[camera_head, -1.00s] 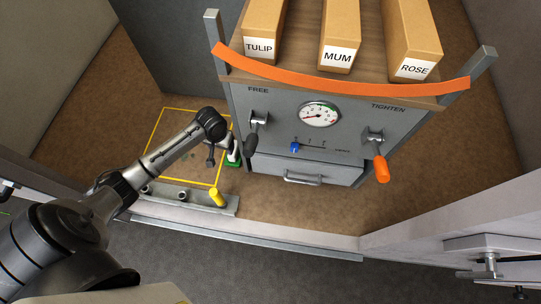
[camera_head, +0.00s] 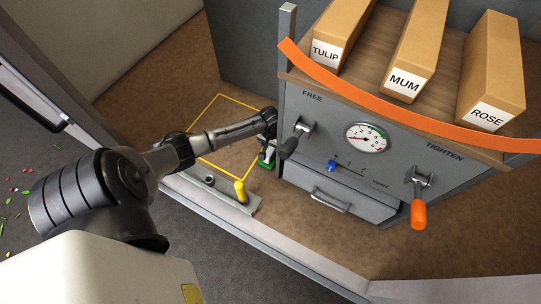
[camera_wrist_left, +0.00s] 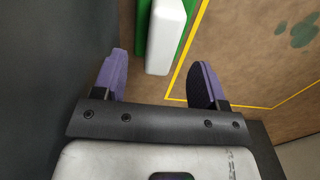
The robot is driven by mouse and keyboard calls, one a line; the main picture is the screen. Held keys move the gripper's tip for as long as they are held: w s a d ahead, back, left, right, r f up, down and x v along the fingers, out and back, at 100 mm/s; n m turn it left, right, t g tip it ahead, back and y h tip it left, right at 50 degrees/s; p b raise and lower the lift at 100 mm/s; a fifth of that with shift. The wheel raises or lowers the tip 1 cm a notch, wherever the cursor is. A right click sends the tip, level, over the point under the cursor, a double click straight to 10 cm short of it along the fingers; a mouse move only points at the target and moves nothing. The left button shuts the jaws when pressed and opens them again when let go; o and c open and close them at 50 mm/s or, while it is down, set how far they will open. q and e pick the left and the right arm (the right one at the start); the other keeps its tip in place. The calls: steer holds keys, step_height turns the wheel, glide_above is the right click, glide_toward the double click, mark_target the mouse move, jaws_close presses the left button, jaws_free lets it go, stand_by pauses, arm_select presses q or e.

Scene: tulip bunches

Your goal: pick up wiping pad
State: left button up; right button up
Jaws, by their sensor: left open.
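The wiping pad, a white block (camera_wrist_left: 166,38) on a green base (camera_wrist_left: 190,30), is at the top middle of the left wrist view. In the head view its green part (camera_head: 266,162) shows low beside the grey machine, partly hidden by my left gripper (camera_head: 265,148). My left gripper (camera_wrist_left: 160,78) is open, its two purple-grey fingers apart and empty. The white block's near end reaches between the fingertips in the picture; contact is not visible. My right gripper is not in view.
The grey machine (camera_head: 345,105) with dark and orange levers and a drawer (camera_head: 335,193) stands close to the right. A yellow floor outline (camera_head: 222,96) lies to the left. Labelled boxes (camera_head: 415,50) sit on top.

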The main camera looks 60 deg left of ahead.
mark_target(269, 150)
arm_select(q)
step_height(269, 150, down, 5)
steer(key=shift+r+b, duration=0.1)
steer(key=shift+b, duration=0.8)
steer(key=shift+s, duration=0.1)
steer(key=shift+c, duration=0.5)
steer(key=c, duration=1)
steer(key=shift+o, duration=0.2)
steer(key=shift+a+r, duration=0.1)
steer(key=shift+s+a+r+p, duration=0.1)
steer(key=shift+a+r+p, duration=0.05)
steer(key=shift+r+p, duration=0.35)
steer(key=r+p, duration=0.1)
steer(key=r, duration=0.2)
steer(key=r+p, duration=0.1)
steer(key=r, duration=0.2)
steer(key=shift+s+a, duration=0.15)
steer(key=shift+a, duration=0.05)
steer(key=s+a, duration=0.5)
steer(key=a, duration=0.3)
steer(key=s+a, duration=0.5)
steer(key=a, duration=0.3)
steer(key=shift+s+p, duration=0.15)
steer(key=shift+p, duration=0.25)
